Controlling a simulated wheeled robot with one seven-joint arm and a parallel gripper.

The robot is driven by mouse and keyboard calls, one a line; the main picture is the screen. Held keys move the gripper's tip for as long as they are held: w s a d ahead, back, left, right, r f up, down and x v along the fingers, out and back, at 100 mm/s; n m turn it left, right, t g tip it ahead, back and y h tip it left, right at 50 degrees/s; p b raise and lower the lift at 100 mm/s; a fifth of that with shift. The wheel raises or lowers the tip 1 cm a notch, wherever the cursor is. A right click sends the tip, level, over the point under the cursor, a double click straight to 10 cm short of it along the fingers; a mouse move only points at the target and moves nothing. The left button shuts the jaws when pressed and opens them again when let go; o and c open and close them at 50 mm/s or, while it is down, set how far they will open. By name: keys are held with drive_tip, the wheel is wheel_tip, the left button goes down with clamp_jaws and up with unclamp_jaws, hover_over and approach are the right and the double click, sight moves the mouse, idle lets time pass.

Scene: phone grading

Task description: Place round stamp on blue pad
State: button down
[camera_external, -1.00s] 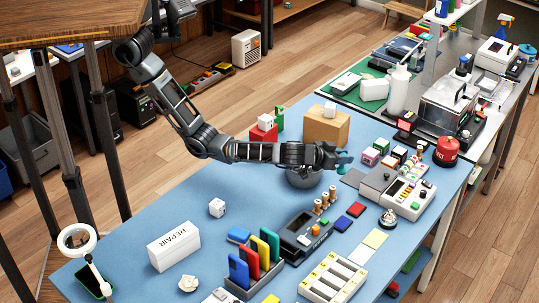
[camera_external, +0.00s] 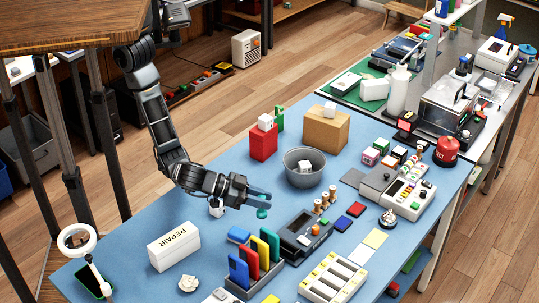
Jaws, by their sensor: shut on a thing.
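My gripper (camera_external: 259,197) is shut on a small teal thing (camera_external: 262,212) with a round lower end. It is left of the stamps and appears above the blue table. I cannot tell if the teal thing is the round stamp; its upper part is hidden by the fingers. Nothing lies on the blue pad.
A grey bowl (camera_external: 293,177) holding a white cube stands behind my gripper. A red block (camera_external: 263,145) and a cardboard box (camera_external: 326,131) stand farther back. A white REPAIR box (camera_external: 174,246), a phone rack (camera_external: 252,287) and a dark device (camera_external: 303,237) stand in front. A white cube (camera_external: 216,209) is beside my wrist.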

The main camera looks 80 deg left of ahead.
drive_tip(key=s+d+r+m+g+h, duration=0.1)
drive_tip(key=s+d+m+h, duration=0.2)
drive_tip(key=s, duration=1.4)
hover_over(238, 234)
wheel_tip(238, 234, down, 6)
drive_tip(key=shift+h, duration=0.3)
drive_tip(key=shift+a+f+b, duration=0.1)
drive_tip(key=shift+f+b, duration=0.3)
drive_tip(key=shift+f, duration=1.9)
drive_tip(key=shift+f, duration=0.15)
drive_tip(key=c, duration=0.9)
unclamp_jaws()
